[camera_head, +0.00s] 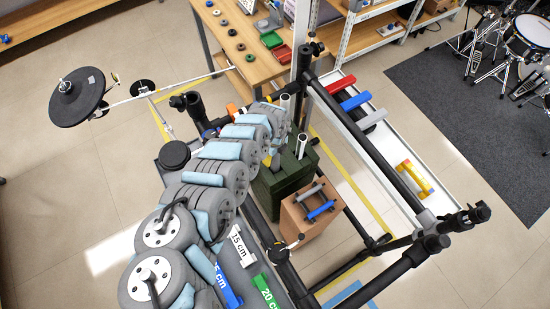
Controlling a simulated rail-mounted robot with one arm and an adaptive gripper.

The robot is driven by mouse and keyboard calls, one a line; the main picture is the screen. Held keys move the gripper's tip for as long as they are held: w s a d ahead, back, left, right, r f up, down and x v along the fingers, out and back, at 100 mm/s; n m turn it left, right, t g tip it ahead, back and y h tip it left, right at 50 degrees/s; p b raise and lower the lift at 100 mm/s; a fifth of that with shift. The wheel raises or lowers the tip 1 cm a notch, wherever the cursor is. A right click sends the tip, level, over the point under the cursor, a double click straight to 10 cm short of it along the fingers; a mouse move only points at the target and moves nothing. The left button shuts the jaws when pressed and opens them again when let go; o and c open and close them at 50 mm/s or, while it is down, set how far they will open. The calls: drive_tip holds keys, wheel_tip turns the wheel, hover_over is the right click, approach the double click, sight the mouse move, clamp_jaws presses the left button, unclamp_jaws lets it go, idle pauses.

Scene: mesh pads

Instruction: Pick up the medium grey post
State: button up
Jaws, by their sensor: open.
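A grey post (309,192) lies beside a blue post (320,210) on a brown cardboard box (303,222) near the picture's middle. Another grey bar (374,120) lies across the white trough at the right, below a blue bar (356,101) and a red bar (340,84). I cannot tell from this view which grey piece is the medium one. I cannot make out my gripper anywhere in the picture, and nothing is seen touching either grey piece.
Black rack tubes (366,145) surround the box and run beside the white trough (391,151). Grey round bodies with light-blue parts (228,180) crowd the middle left; some may be my arm. A dark green crate (285,178) stands behind the box. A wooden table (231,59) stands behind.

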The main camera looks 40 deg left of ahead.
clamp_jaws()
drive_tip(key=shift+r, duration=0.1)
